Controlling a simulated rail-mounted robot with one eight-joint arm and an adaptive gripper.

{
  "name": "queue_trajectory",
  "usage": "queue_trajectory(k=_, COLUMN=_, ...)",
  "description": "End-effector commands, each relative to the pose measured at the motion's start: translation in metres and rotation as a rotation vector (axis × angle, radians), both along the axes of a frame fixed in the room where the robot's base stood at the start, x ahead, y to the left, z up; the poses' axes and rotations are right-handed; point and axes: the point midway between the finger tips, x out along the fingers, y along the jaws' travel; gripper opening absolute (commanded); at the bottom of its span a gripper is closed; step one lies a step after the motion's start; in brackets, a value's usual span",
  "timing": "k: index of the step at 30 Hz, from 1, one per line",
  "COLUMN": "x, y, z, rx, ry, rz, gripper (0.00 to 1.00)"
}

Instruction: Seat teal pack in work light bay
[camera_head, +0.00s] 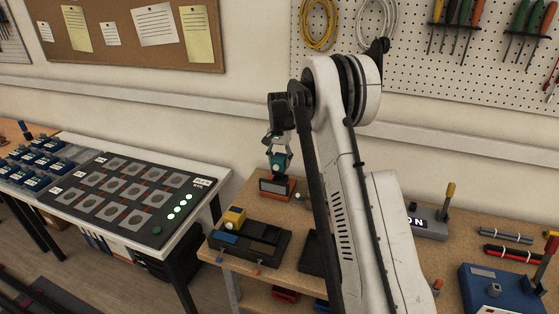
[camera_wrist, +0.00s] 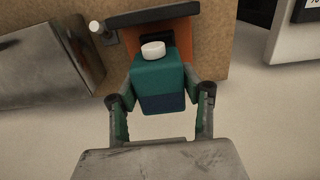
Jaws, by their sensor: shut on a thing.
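The teal pack (camera_wrist: 160,88) has a dark blue band and a white round knob. My gripper (camera_wrist: 160,101) is shut on it, with one finger on each side. In the head view the teal pack (camera_head: 279,162) hangs under my gripper (camera_head: 278,150), directly over the work light (camera_head: 277,188). The work light is orange with a dark front and stands on the bench. In the wrist view the orange body of the work light (camera_wrist: 185,38) lies right behind the pack's knob end.
A dark tray (camera_head: 250,242) with a yellow block (camera_head: 235,217) stands on the wooden bench in front of the light. A charging panel (camera_head: 130,190) with lit green dots is on the left table. A blue box (camera_head: 497,292) sits at right.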

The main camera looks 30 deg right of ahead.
Motion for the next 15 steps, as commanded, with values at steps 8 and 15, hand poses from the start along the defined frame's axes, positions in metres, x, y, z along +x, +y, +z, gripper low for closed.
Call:
queue_trajectory(k=8, x=0.0, y=0.0, z=-0.022, rx=0.0, ry=0.0, rz=0.0, gripper=0.0)
queue_trajectory(k=15, x=0.0, y=0.0, z=-0.024, rx=0.0, ry=0.0, rz=0.0, gripper=0.0)
